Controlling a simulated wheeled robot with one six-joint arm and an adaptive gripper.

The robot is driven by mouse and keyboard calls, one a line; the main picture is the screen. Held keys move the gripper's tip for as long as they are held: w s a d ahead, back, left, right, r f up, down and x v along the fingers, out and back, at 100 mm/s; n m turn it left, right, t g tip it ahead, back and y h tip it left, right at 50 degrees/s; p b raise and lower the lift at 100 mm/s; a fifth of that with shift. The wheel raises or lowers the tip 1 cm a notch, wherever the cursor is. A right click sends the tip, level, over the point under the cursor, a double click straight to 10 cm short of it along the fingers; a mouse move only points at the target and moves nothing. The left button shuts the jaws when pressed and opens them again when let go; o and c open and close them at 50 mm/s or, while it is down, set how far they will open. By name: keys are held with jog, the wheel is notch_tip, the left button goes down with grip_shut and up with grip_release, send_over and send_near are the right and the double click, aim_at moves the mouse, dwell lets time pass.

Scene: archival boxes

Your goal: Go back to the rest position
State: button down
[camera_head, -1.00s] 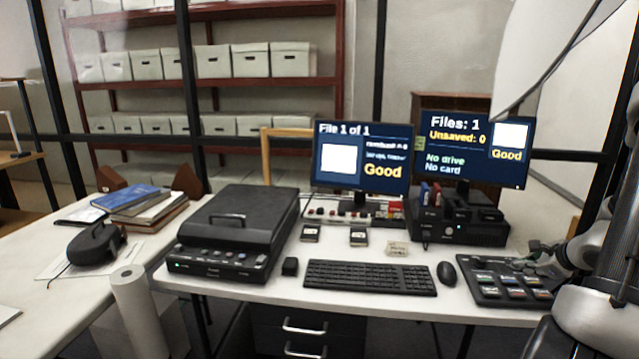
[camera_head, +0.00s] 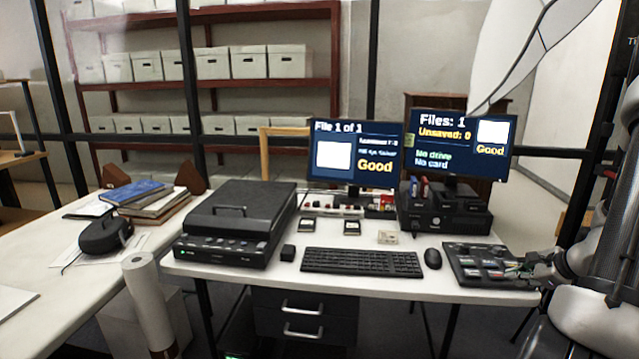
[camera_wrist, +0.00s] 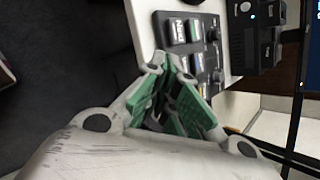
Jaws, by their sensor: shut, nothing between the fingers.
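My gripper (camera_wrist: 172,75) shows in the wrist view with its green-padded fingers drawn together at the tips and nothing between them. It points toward the table's right end, near the black button panel (camera_wrist: 200,45). In the head view my gripper (camera_head: 527,268) is small and partly blurred at the right edge of the button panel (camera_head: 482,264). I cannot tell whether it touches the panel. My arm runs up along the right edge of the view.
The white table (camera_head: 400,288) holds a black scanner (camera_head: 235,222), a keyboard (camera_head: 362,261), a mouse (camera_head: 432,258) and two monitors (camera_head: 355,150) showing "Good". A paper roll (camera_head: 148,300) stands at the left. Dark floor lies beside the table in the wrist view (camera_wrist: 70,60).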

jog(key=s+a+r+n+g+y, duration=0.2)
jog(key=s+a+r+n+g, duration=0.5)
jog(key=s+a+r+n, duration=0.6)
jog(key=s+a+r+n+t+h, duration=0.2)
jog(key=s+a+r+n, duration=0.4)
jog(key=a+r+n, duration=0.3)
notch_tip(320, 180, up, 4)
jog(key=n+h, duration=0.1)
jog(key=n, duration=0.2)
jog(key=shift+s+f+t+h, duration=0.15)
jog(key=shift+s+t+h, duration=0.05)
jog(key=shift+t+h, duration=0.2)
dwell(0.6)
